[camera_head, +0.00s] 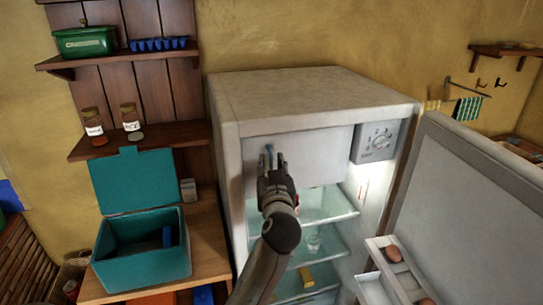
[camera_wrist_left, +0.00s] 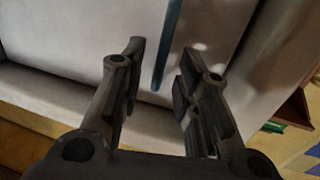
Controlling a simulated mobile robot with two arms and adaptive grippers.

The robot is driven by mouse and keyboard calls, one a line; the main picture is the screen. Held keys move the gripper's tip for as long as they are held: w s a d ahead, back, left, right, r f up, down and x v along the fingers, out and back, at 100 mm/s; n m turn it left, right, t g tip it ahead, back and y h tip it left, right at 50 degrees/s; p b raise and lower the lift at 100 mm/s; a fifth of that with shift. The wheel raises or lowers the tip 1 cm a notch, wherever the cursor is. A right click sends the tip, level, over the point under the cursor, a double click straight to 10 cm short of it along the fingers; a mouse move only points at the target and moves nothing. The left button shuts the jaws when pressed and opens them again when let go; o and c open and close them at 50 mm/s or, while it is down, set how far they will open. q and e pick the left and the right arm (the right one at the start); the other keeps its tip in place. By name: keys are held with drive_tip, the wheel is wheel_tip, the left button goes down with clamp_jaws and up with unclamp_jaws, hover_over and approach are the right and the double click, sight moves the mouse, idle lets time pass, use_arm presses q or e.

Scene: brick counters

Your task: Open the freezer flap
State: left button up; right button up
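The refrigerator (camera_head: 310,98) stands with its door (camera_head: 465,215) swung open to the right. The freezer flap (camera_head: 318,155) is a pale panel at the top of its interior and looks closed. A thin blue handle (camera_head: 268,150) is at the flap's left side. My left gripper (camera_head: 273,162) is in front of the flap at this handle, partly covering it. In the left wrist view the gripper (camera_wrist_left: 163,60) is open. The blue handle (camera_wrist_left: 170,40) shows between its fingers, with gaps on both sides. Its depth relative to the fingertips is unclear. My right gripper is out of view.
A control dial box (camera_head: 378,141) sits right of the flap. Glass shelves (camera_head: 325,205) hold a glass and a yellow item below. An egg (camera_head: 393,253) lies in the door rack. A teal open box (camera_head: 143,252) stands on a wooden table at left, under wall shelves.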

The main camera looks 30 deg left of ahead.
use_arm(q)
drive_tip(key=shift+p+x, duration=0.3)
drive_tip(key=shift+x, duration=0.85)
drive_tip(key=shift+f, duration=0.1)
clamp_jaws()
